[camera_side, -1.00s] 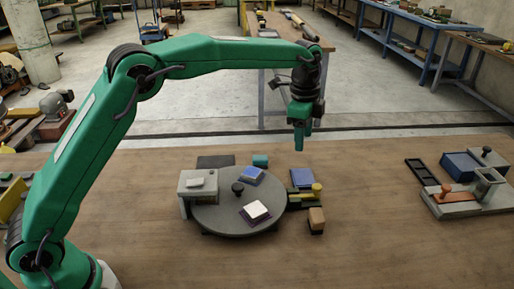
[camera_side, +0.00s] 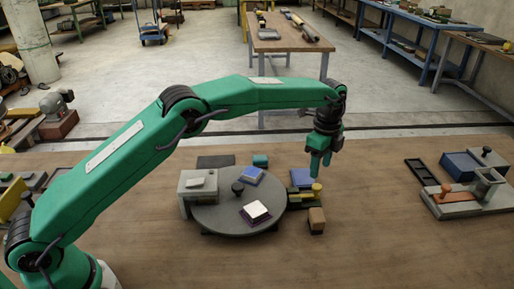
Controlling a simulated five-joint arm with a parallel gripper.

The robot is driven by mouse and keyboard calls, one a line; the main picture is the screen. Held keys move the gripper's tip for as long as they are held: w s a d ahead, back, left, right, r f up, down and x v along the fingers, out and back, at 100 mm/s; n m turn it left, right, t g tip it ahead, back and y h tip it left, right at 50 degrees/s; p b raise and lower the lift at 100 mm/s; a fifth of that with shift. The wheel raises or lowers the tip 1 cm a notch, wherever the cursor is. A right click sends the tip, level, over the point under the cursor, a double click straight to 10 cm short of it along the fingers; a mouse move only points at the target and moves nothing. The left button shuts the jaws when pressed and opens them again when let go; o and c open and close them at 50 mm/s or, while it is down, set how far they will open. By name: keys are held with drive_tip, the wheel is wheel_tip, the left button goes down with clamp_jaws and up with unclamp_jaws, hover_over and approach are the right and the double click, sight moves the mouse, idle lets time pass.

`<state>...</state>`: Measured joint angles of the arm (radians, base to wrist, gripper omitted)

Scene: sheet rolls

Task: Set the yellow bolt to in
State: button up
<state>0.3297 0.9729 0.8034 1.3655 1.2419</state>
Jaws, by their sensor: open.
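The yellow bolt (camera_side: 317,188) has a round yellow knob and sits on a dark green and yellow base at the right edge of the grey round turntable (camera_side: 215,218). My gripper (camera_side: 318,178) points down, with its green fingertips just above or behind the yellow knob. I cannot tell whether they touch it. The gripper is open, though the gap between its fingers is hard to see from this side. Nothing shows held in it.
On the turntable are a black knob (camera_side: 237,188), a blue block (camera_side: 251,176) and a white-topped block (camera_side: 255,212). A grey box (camera_side: 197,184) stands at its left and a tan block (camera_side: 316,219) at its right front. A fixture with an orange knob (camera_side: 446,189) stands far right.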

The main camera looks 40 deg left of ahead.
sight(317, 186)
drive_tip(key=shift+f, duration=3.35)
